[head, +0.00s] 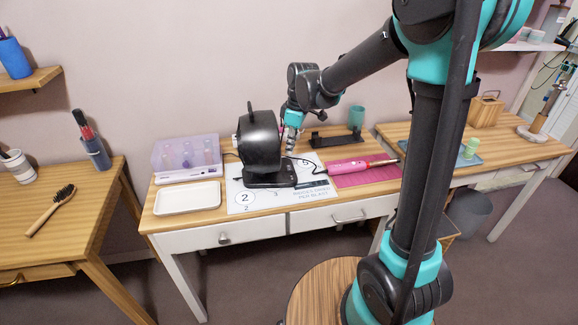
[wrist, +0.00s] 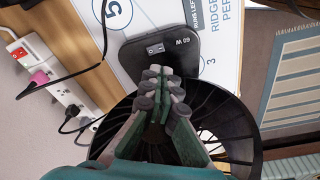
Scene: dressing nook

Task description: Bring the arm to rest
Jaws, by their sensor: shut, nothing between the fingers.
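My gripper (head: 291,146) points down just right of a black round fan-like device (head: 260,140) on the middle table. In the wrist view my gripper's fingertips (wrist: 158,80) are together with nothing between them. The device's black cage (wrist: 235,135) lies beneath and around the fingers in that view, and its base (wrist: 160,46) reads "60 W". Whether the fingers touch the cage I cannot tell. The arm reaches from the right over the table, bent at the elbow.
A numbered white mat (head: 242,197) lies under the device. Nearby are a white tray (head: 188,198), a clear purple box (head: 187,155), a pink tool (head: 347,166), a black stand (head: 336,141) and a teal cup (head: 356,117). A power strip (wrist: 62,98) with cables lies at left.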

